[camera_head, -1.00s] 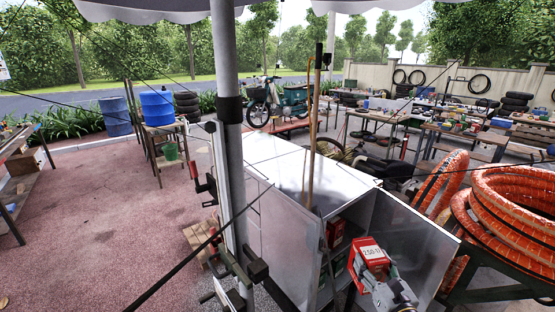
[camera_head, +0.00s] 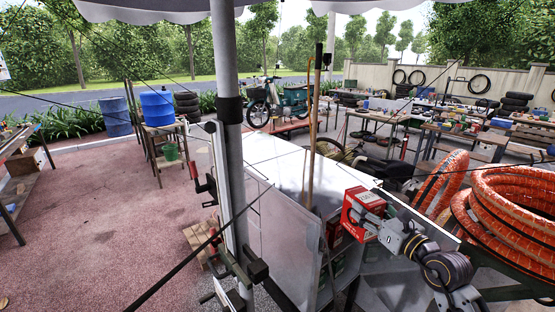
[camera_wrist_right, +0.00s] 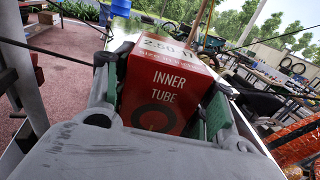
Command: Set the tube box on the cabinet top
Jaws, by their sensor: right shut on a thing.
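The red tube box (camera_head: 358,214) is held up at the cabinet's right part in the head view. The wrist view shows the box (camera_wrist_right: 163,85) close up, with "INNER TUBE" printed on its face. My right gripper (camera_head: 371,220) is shut on it, a finger on each side; in the wrist view the gripper (camera_wrist_right: 160,100) has green-grey pads against the box. The white cabinet top (camera_head: 283,158) is a flat panel beyond and left of the box. Whether the box touches the cabinet cannot be told. My left gripper is not in view.
A pole (camera_head: 228,120) stands left of the cabinet. Orange hose coils (camera_head: 510,205) lie at right. More red boxes (camera_head: 336,232) sit inside the open cabinet. Much of the top's left and middle is bare.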

